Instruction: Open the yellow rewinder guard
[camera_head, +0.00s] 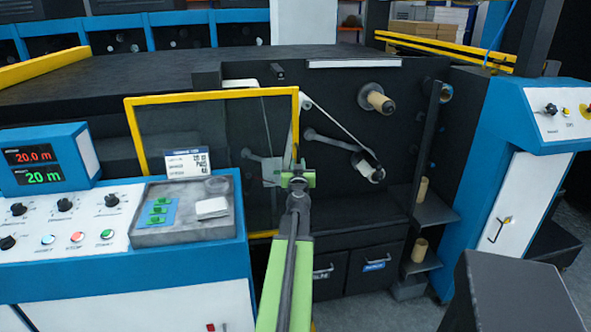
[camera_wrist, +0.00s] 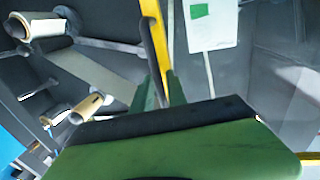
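The yellow rewinder guard (camera_head: 211,95) is a yellow frame around a clear dark pane, upright in front of the left part of the machine face in the head view. It looks closed over that part. My green gripper (camera_head: 298,176) is at the guard's right edge. In the wrist view the yellow edge bar (camera_wrist: 165,35) and a dark curved handle (camera_wrist: 153,45) run down between my two fingertips (camera_wrist: 161,88). The fingers stand close on either side of the handle. Whether they press on it cannot be told. The handle's lower end is hidden by my gripper.
A control console (camera_head: 115,245) with a display and a grey tray (camera_head: 185,228) stands at the lower left. Rollers with cardboard cores (camera_head: 380,101) stick out right of the guard. A blue cabinet (camera_head: 500,150) stands at the right, a dark box (camera_head: 515,295) at the lower right.

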